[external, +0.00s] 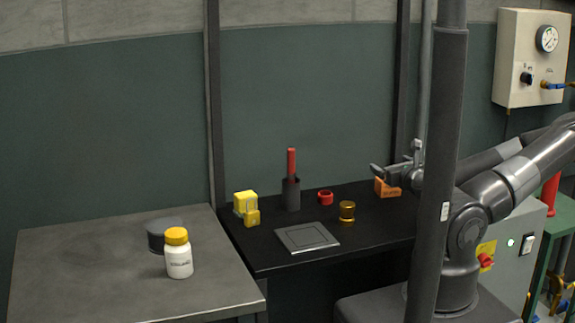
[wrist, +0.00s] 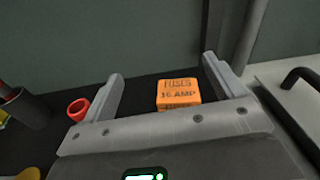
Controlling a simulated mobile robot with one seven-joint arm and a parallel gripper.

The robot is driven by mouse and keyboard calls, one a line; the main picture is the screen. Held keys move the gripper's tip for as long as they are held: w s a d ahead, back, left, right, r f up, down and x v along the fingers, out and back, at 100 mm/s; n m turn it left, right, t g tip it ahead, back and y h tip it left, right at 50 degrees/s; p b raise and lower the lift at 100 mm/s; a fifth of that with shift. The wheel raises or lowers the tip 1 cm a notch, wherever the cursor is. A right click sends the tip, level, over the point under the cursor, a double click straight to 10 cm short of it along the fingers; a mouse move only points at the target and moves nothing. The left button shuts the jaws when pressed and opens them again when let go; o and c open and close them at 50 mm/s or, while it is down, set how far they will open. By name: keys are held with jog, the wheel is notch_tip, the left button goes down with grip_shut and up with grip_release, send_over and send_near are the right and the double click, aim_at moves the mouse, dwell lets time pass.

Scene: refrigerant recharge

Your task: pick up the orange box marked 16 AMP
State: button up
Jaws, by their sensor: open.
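The orange box (wrist: 178,94) shows in the wrist view, with dark lettering that reads FUSES and 16 AMP. It stands on the black bench top between the two open fingers of my gripper (wrist: 162,85), closer to the right finger, with space on both sides. Its lower edge is partly hidden by the gripper body. In the external view the orange box (external: 385,188) is at the back right of the black bench, and my gripper (external: 382,172) is right by it, covering part of it. I cannot tell whether they touch.
A red ring (external: 325,197) and a brass cylinder (external: 347,211) stand left of the box. A dark holder (external: 291,195) with a red handle, yellow blocks (external: 246,205) and a grey plate (external: 307,237) are further left. A dark post (external: 440,150) crosses in front of my arm.

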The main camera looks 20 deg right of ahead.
jog(key=f, duration=0.2)
jog(key=d+f+m+h, duration=0.1)
jog(key=f, duration=0.1)
jog(key=f+m, duration=0.1)
jog(key=f, duration=0.1)
jog(key=shift+s+d+f+t, duration=0.15)
jog(key=shift+d+f+t, duration=0.05)
jog(key=shift+d+t, duration=0.15)
jog(key=shift+w+f, duration=0.2)
jog(key=shift+f, duration=0.1)
jog(key=shift+w+d, duration=0.2)
jog(key=shift+w, duration=0.95)
jog(key=shift+w+d, duration=0.15)
jog(key=shift+w, duration=1.05)
jog(key=shift+w+d, duration=0.2)
jog(key=shift+w, duration=0.95)
jog(key=shift+c, duration=0.5)
jog(key=shift+r, duration=0.1)
jog(key=c, duration=1)
